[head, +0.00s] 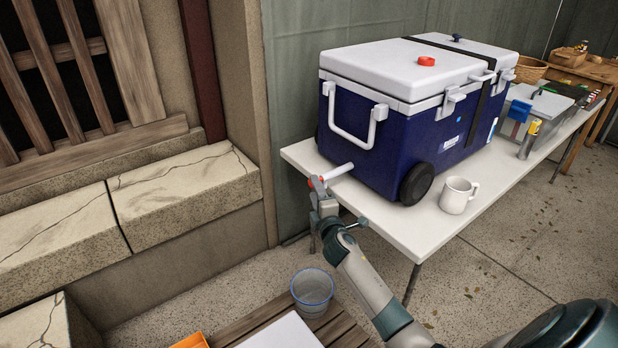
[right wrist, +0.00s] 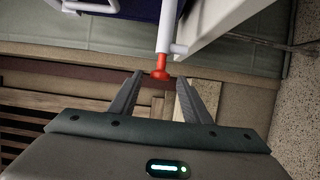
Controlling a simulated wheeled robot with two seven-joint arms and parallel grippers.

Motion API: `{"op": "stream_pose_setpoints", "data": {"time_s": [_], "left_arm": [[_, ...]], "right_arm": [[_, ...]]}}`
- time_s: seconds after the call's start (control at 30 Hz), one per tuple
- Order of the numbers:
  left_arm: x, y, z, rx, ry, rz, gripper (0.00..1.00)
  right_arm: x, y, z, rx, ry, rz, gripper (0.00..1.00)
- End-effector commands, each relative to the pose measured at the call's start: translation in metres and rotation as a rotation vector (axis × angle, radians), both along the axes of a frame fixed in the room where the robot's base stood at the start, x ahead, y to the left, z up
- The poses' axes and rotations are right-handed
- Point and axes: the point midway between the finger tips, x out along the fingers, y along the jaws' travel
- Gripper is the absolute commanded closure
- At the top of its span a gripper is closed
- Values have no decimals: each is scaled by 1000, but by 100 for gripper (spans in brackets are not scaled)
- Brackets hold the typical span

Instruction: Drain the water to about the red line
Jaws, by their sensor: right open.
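A blue cooler (head: 400,135) with a white lid stands on a white table. A white drain spout (head: 338,171) sticks out low from its left end; it also shows in the right wrist view (right wrist: 165,30). The spout's red cap (right wrist: 160,72) sits at the outer end. My right gripper (head: 318,190) is at this end, open, with the red cap between its fingertips in the right wrist view. I cannot tell whether the fingers touch it. A clear bucket (head: 312,287) with a blue rim stands below. I see no red line on it. My left gripper is not in view.
A white mug (head: 458,195) stands on the white table (head: 430,232) by the cooler's wheel. A silver-and-yellow bottle (head: 529,139) is farther right. A wooden pallet (head: 345,325) lies under the bucket. A stone ledge (head: 185,195) runs along the left.

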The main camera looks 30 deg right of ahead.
Motion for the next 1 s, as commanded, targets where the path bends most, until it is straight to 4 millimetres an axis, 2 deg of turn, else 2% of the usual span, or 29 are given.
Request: {"op": "stream_pose_setpoints", "data": {"time_s": [0.1, 0.3, 0.5, 0.7, 0.97, 1.0], "left_arm": [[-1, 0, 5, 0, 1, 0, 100], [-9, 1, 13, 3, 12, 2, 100], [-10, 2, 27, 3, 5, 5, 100], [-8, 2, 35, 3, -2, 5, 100], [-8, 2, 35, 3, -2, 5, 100], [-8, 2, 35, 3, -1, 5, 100]], "right_arm": [[21, -7, 0, 0, -1, 0, 56], [51, -16, 0, 1, 0, 0, 56], [70, -23, -1, 0, 0, 0, 56], [76, -25, 0, 0, 1, 0, 56], [77, -25, 0, 0, 0, 1, 56], [76, -25, 0, 0, 0, 1, 64]]}}
